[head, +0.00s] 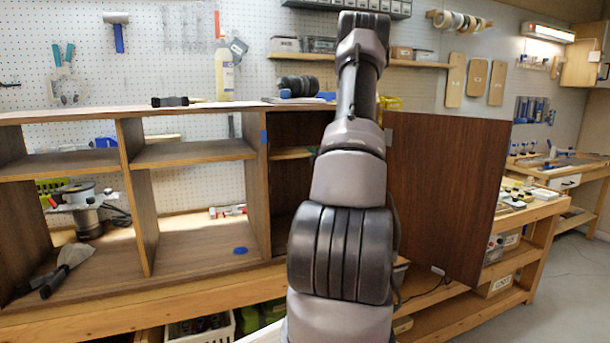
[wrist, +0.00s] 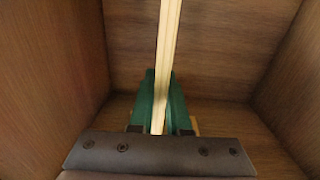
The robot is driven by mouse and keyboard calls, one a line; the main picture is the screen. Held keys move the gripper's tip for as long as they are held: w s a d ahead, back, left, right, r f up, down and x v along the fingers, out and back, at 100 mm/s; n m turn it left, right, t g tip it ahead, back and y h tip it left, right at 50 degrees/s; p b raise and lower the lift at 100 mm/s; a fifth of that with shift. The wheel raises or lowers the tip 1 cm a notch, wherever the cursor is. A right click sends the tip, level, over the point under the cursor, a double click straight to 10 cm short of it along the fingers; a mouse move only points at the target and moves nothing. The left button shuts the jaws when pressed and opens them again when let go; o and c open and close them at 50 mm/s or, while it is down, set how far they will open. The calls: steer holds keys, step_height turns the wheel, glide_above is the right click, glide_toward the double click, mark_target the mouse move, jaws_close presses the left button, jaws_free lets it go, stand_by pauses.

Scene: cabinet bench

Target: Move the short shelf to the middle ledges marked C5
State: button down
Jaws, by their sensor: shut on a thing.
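My gripper (wrist: 160,105) has green fingers closed on the pale edge of a thin board, which I take to be the short shelf (wrist: 170,45). The board runs edge-on away from the fingers, between brown wood walls of a compartment. In the head view a shelf edge (head: 290,153) shows inside the right compartment of the cabinet (head: 257,190), partly behind my arm. My arm hides the gripper and most of that compartment there. I cannot make out the C5 mark or the ledges, nor whether the board rests on any.
A brown door panel (head: 445,190) stands open to the right of my arm. Left compartments hold fixed-looking shelves (head: 190,151), a metal tool (head: 85,205), a trowel (head: 65,268) and a blue disc (head: 240,250). Dark items (head: 300,86) lie on the cabinet top.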

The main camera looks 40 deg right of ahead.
steer(key=shift+f, duration=0.65)
stand_by(0.5)
steer(key=c, duration=0.8)
jaws_free()
steer(key=shift+o, duration=0.3)
steer(key=shift+f, duration=0.1)
steer(key=shift+o, duration=1.3)
steer(key=shift+s, duration=0.1)
steer(key=v, duration=1.2)
steer(key=shift+r, duration=0.25)
steer(key=shift+d, duration=0.1)
